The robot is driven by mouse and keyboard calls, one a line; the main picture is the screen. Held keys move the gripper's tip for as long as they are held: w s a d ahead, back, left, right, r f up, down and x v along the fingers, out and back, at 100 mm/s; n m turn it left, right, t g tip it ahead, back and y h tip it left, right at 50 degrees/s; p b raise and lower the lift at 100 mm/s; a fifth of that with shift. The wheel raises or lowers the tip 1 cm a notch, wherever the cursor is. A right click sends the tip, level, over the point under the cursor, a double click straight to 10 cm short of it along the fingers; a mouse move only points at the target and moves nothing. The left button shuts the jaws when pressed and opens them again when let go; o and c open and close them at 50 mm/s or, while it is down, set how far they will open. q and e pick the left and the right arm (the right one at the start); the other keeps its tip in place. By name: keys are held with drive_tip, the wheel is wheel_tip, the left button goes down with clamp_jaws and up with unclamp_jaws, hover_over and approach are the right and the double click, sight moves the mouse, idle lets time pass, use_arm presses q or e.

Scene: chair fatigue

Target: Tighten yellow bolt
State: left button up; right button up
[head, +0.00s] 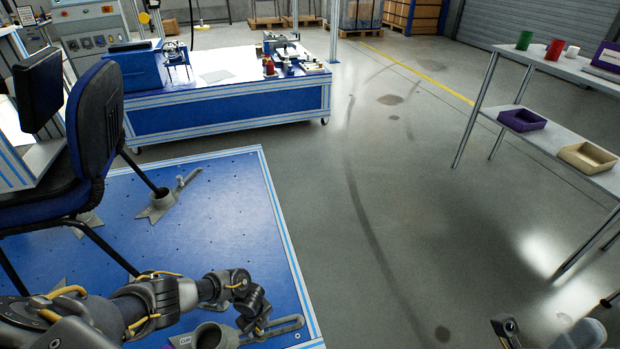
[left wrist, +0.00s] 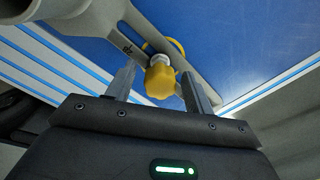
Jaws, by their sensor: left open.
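The yellow bolt (left wrist: 160,80) shows in the left wrist view, with a faceted head and a pale collar below it. It sits at the slotted arm of a grey clamp bracket (left wrist: 115,30). My left gripper (left wrist: 158,88) is open, with one finger on each side of the bolt head and a visible gap on both sides. In the head view my left gripper (head: 255,322) is over the bracket's slotted arm (head: 285,328) at the bottom, near the platform's right edge. The bolt is hidden there. My right gripper is not clearly visible.
A black and blue chair (head: 95,130) stands on the blue platform (head: 225,210), with another grey bracket (head: 160,203) at a leg. A blue bench (head: 225,115) is behind. A shelf table (head: 560,65) with bins stands right. The grey floor between is clear.

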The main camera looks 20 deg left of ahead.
idle(0.3)
use_arm(q)
drive_tip(key=n+p, duration=0.1)
drive_tip(key=n, duration=0.1)
drive_tip(key=shift+r+n, duration=0.15)
drive_tip(key=shift+n, duration=1.05)
drive_tip(key=shift+n+p, duration=0.7)
drive_tip(key=shift+n, duration=1.3)
drive_tip(key=shift+c, duration=0.3)
